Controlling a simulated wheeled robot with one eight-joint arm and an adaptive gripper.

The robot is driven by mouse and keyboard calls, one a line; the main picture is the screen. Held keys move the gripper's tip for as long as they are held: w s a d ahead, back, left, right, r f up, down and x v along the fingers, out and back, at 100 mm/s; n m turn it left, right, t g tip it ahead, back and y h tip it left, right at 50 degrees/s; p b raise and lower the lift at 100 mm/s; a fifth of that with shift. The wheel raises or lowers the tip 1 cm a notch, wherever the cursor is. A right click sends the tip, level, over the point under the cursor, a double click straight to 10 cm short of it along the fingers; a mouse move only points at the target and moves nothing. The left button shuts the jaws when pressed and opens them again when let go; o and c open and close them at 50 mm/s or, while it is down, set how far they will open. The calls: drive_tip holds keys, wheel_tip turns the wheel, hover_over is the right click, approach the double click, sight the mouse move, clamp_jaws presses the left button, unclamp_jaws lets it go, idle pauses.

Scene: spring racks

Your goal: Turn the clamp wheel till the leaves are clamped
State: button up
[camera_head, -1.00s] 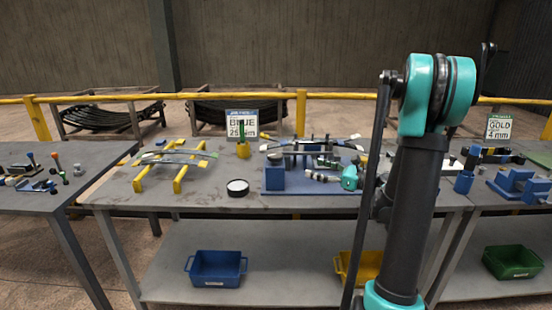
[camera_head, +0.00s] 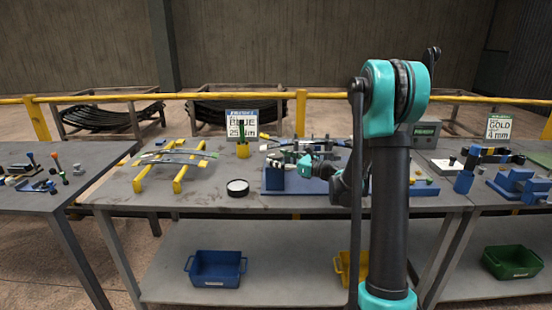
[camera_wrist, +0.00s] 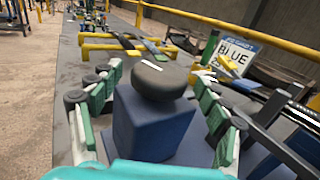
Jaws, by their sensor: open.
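The clamp wheel (camera_wrist: 158,78) is a dark round knob with a white mark on top, on a blue block (camera_wrist: 152,128) in the wrist view. In the head view the block (camera_head: 273,180) stands at the left end of a blue fixture (camera_head: 310,187), the wheel mostly hidden by my fingers. My gripper (camera_wrist: 157,88) is open, its teal and grey fingers on either side of the wheel and block. I cannot tell whether they touch the wheel. The leaves (camera_head: 320,145) lie behind my gripper, partly hidden; their clamping cannot be judged.
A yellow stand (camera_head: 178,170) with strips and a round black-rimmed dish (camera_head: 238,187) are left of the fixture. A yellow cup (camera_head: 243,150) stands behind, near the blue sign (camera_head: 242,124). A grey box (camera_head: 426,134) stands behind my arm. Bare tabletop lies at front left.

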drive_tip(key=shift+w+a, duration=0.3)
drive_tip(key=shift+a, duration=0.25)
drive_tip(key=c, duration=1.2)
drive_tip(key=shift+o, duration=0.2)
drive_tip(key=shift+m+t, duration=0.3)
drive_tip(key=shift+t, duration=0.1)
drive_tip(key=m+t+h, duration=0.2)
drive_tip(key=h, duration=0.1)
drive_tip(key=m+t+h, duration=0.3)
drive_tip(key=shift+s+a+t, duration=0.2)
drive_tip(key=shift+t, duration=0.1)
drive_tip(key=m+t+h, duration=0.1)
drive_tip(key=m+h, duration=0.1)
drive_tip(key=h, duration=0.1)
drive_tip(key=m+t+h, duration=0.1)
drive_tip(key=m+h, duration=0.2)
drive_tip(key=h, duration=0.1)
drive_tip(key=shift+h, duration=0.3)
drive_tip(key=shift+w+d+h, duration=0.1)
drive_tip(key=shift+h, duration=0.2)
drive_tip(key=o, duration=1.2)
drive_tip(key=shift+c, duration=0.2)
